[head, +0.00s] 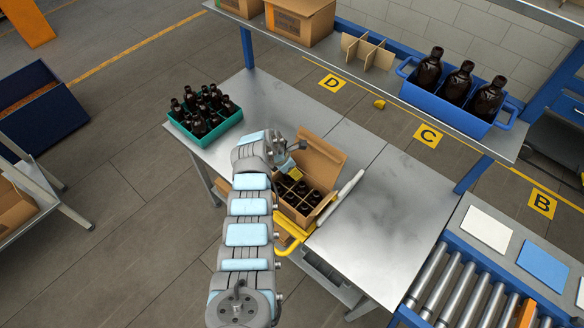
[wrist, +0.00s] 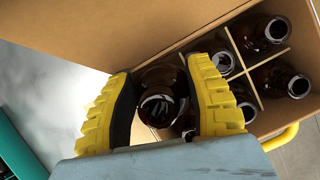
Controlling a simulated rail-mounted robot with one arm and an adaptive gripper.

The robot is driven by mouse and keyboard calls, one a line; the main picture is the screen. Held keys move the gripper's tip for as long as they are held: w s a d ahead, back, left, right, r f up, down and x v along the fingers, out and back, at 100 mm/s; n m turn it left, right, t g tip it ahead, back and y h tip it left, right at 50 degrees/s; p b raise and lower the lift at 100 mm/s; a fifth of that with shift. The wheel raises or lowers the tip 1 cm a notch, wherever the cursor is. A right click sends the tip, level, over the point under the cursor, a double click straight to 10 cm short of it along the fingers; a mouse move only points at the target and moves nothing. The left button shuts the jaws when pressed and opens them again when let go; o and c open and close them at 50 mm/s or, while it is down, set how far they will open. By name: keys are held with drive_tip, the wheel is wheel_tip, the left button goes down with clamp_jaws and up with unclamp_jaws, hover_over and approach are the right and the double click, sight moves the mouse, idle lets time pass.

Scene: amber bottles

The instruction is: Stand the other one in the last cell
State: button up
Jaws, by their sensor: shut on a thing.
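My gripper (head: 294,172) is at the far-left side of the open cardboard carton (head: 333,163). In the wrist view its yellow fingers (wrist: 160,88) are closed on both sides of a dark amber bottle (wrist: 163,78), with the bottle's mouth towards the camera. The carton has cardboard dividers (wrist: 240,54). Several amber bottles stand in its cells, among them one at the right (wrist: 291,81) and one at the upper right (wrist: 262,32). The held bottle is largely hidden in the head view. I cannot tell how deep it sits in its cell.
A teal crate (head: 203,139) with several amber bottles stands at the left of the metal table (head: 378,215). A raised carton flap (head: 325,157) stands behind my gripper. A blue tote (head: 445,109) with three larger bottles is on the upper shelf. The table right of the carton is clear.

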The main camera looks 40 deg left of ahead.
drive_tip(key=shift+s+f, duration=0.15)
drive_tip(key=shift+f, duration=0.1)
drive_tip(key=o, duration=1.2)
drive_tip(key=shift+d, duration=0.1)
drive_tip(key=shift+s+a+r, duration=0.15)
drive_tip(key=shift+s+r, duration=0.05)
drive_tip(key=shift+r, duration=0.2)
drive_tip(key=shift+s+a+r, duration=0.15)
drive_tip(key=shift+s+r, duration=0.05)
drive_tip(key=shift+r, duration=0.2)
drive_tip(key=d+v, duration=0.1)
drive_tip(key=v, duration=0.9)
drive_tip(key=shift+a+r, duration=0.3)
drive_tip(key=shift+w, duration=0.1)
